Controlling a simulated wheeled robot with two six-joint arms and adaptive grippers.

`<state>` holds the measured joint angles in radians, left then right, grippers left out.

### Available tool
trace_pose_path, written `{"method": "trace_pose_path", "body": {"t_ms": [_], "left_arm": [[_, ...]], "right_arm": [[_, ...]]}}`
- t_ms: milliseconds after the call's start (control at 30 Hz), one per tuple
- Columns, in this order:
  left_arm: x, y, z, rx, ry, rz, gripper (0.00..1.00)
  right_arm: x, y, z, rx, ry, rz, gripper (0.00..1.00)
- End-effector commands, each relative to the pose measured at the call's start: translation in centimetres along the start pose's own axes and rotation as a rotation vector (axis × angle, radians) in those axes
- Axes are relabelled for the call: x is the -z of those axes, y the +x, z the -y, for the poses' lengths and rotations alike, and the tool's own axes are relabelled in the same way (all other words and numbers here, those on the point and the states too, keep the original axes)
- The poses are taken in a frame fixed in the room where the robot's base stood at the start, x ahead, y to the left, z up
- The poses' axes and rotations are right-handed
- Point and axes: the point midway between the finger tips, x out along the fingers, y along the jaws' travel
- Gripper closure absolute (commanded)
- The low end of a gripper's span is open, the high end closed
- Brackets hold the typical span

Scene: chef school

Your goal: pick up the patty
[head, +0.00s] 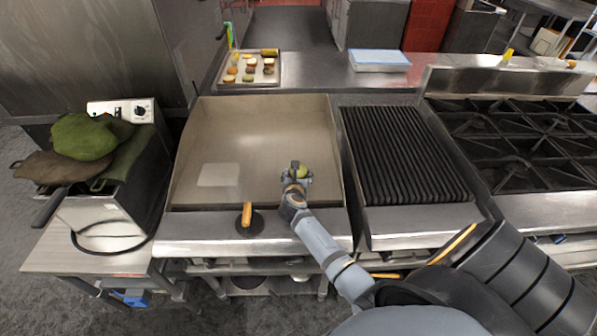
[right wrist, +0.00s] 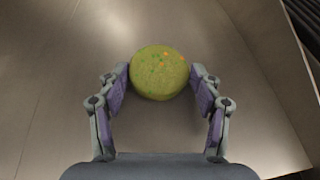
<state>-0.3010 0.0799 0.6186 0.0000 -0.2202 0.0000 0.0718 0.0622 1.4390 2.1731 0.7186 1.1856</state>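The patty (head: 299,171) is a round green disc with orange specks, over the front right part of the flat steel griddle (head: 240,130). My right gripper (head: 297,176) reaches in from the lower right and has its fingers on both sides of the patty. In the right wrist view the patty (right wrist: 160,73) sits between the two purple-padded fingertips (right wrist: 160,75), which appear to touch its sides. Whether the patty is clear of the griddle surface I cannot tell. My left gripper is not in view.
A tray (head: 223,82) with several food pieces stands behind the griddle. A dark tool with an orange handle (head: 247,214) lies at the griddle's front edge. A ribbed grill (head: 400,155) is to the right, a fryer (head: 130,195) to the left. The griddle's middle is clear.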

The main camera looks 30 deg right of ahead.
Motion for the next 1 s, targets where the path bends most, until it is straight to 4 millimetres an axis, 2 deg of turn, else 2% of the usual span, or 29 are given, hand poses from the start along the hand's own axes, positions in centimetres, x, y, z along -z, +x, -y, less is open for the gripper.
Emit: {"method": "trace_pose_path", "body": {"t_ms": [33, 267, 500, 800, 1000], "left_arm": [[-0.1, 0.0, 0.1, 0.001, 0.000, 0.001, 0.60], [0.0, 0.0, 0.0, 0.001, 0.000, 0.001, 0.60], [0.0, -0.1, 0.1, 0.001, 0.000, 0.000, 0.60], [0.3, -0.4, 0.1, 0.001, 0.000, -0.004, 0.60], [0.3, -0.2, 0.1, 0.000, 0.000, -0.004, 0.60]], "right_arm": [[0.0, 0.0, 0.0, 0.000, 0.000, 0.000, 0.47], [0.0, 0.0, 0.0, 0.000, 0.000, 0.000, 0.78], [-0.7, -0.3, 0.0, 0.001, 0.003, 0.001, 0.78], [-6.7, -2.8, 0.0, -0.001, 0.004, 0.004, 0.78], [-9.0, -3.7, 0.0, 0.000, 0.002, 0.001, 0.78]]}}
